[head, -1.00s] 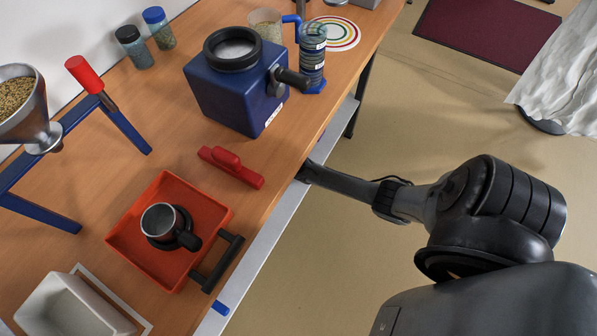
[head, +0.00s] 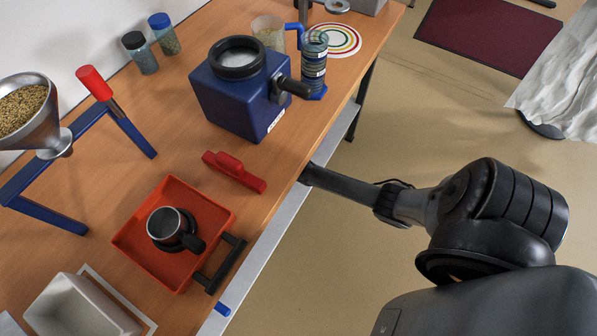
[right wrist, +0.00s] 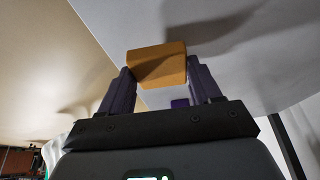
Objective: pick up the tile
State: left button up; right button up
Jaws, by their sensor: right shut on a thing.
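In the right wrist view an orange-yellow block, which looks like the tile (right wrist: 157,66), sits between the two dark purple fingers of my right gripper (right wrist: 160,78). The fingers are shut on its sides. A pale grey surface is behind it, with shadows on it; I cannot tell whether the tile touches that surface. In the head view my right arm reaches in from the right to the bench's front edge, and its gripper and the tile are hidden there. My left gripper is not in view.
The wooden bench (head: 130,175) holds a red tray (head: 122,243) with a dark cup (head: 163,224), a blue machine (head: 225,105), a red-handled tool (head: 235,172), a funnel (head: 45,125) and a white bin (head: 62,285). A grey ledge (head: 270,235) runs below its front edge.

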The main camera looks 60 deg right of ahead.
notch_tip(320, 180, up, 2)
jog(key=shift+r+p, duration=0.25)
jog(key=shift+p, duration=0.35)
jog(key=shift+s+d+r+p, duration=1.05)
jog(key=shift+s+r+p, duration=0.1)
jog(key=shift+s+p, duration=0.1)
jog(key=s+d+r+p, duration=0.4)
jog(key=s+d, duration=0.1)
jog(key=s, duration=0.1)
jog(key=shift+s+d, duration=0.15)
jog(key=shift+d, duration=0.2)
jog(key=shift+r, duration=0.15)
